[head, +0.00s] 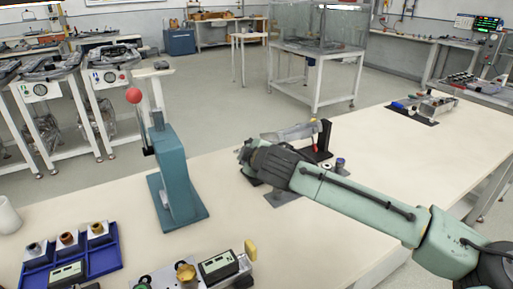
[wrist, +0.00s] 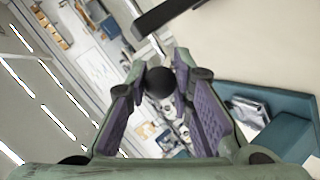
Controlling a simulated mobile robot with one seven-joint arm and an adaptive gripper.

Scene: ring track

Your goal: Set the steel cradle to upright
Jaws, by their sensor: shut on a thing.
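The steel cradle (head: 290,132) appears as a grey, tilted trough beside a black upright post (head: 325,138) on the bench, just behind my gripper in the head view. My gripper (head: 246,155) is in front of it, at its left end. In the wrist view my gripper (wrist: 160,84) has its purple-padded fingers around a round black knob (wrist: 160,82), shut on it. The arm hides the lower part of the cradle's stand, and I cannot see how the knob joins the cradle.
A teal lever press (head: 178,175) with a red ball handle stands left of my gripper. A blue tray (head: 75,262) with several small parts and a fixture with a display (head: 218,265) lie at the front left. Bench space right of the arm is mostly clear.

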